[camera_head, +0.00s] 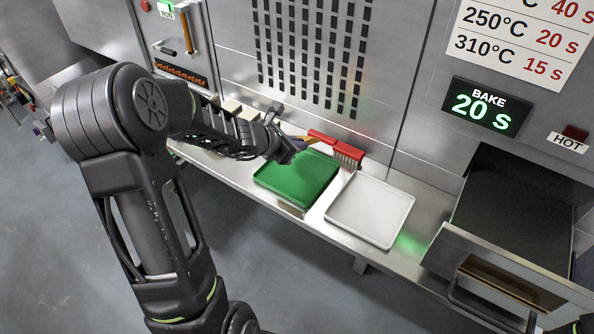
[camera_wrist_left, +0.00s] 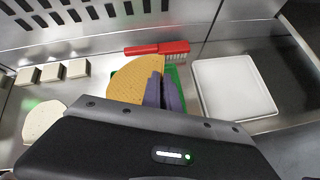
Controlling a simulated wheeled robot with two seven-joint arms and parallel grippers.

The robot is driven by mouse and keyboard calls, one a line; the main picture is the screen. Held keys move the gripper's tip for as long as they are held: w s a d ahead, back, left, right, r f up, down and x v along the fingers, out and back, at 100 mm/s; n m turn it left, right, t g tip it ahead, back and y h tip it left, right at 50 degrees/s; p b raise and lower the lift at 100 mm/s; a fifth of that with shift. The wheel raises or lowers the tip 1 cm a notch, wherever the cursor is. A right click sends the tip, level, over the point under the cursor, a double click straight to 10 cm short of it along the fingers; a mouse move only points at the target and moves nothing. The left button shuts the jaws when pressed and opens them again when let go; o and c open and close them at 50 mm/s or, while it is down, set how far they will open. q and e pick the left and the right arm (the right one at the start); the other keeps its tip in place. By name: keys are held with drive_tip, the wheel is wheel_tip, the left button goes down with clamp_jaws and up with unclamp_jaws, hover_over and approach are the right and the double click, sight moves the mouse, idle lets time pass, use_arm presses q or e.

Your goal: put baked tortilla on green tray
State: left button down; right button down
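The golden baked tortilla (camera_wrist_left: 130,82) shows in the left wrist view between and beside the fingers of my left gripper (camera_wrist_left: 164,94), which are close together on it. My right gripper is not clearly seen.
A white tray (camera_head: 370,209) lies right of the green one. A red brush (camera_head: 338,147) lies behind them. Several beige blocks (camera_wrist_left: 51,73) and a pale flat disc (camera_wrist_left: 42,120) are at left. An open drawer (camera_head: 505,265) with a handle is at right.

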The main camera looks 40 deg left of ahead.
use_arm(q)
wheel_tip(320, 180, down, 8)
drive_tip(key=b, duration=0.6)
drive_tip(key=shift+r, duration=0.1)
drive_tip(key=shift+f+b, duration=0.65)
drive_tip(key=shift+b, duration=0.4)
drive_tip(key=c, duration=1.8)
unclamp_jaws()
drive_tip(key=shift+r, duration=0.1)
drive_tip(key=s+d+r, duration=0.2)
drive_tip(key=s+d, duration=0.1)
drive_tip(key=s+d+r, duration=0.1)
drive_tip(key=s, duration=0.1)
drive_tip(key=shift+s+d+r, duration=0.1)
drive_tip(key=shift+d+r, duration=0.25)
drive_tip(key=shift+r, duration=0.1)
